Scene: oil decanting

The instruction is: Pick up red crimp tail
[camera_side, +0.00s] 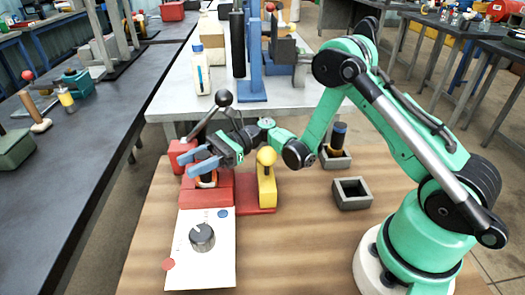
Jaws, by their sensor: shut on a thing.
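My gripper (199,161), with blue fingers, is over the red block (205,197) at the left of the wooden table. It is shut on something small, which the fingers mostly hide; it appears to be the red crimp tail. A dark vial (207,172) stands in the red block right under the fingers, with an orange-red and pale band (206,182) around its lower part. I cannot tell whether this band is part of the held piece.
A yellow post with a ball top (266,183) stands close right of my gripper. A black-knobbed lever (223,98) rises behind it. In front lies a white sheet (217,266) with a dark dial (202,237).

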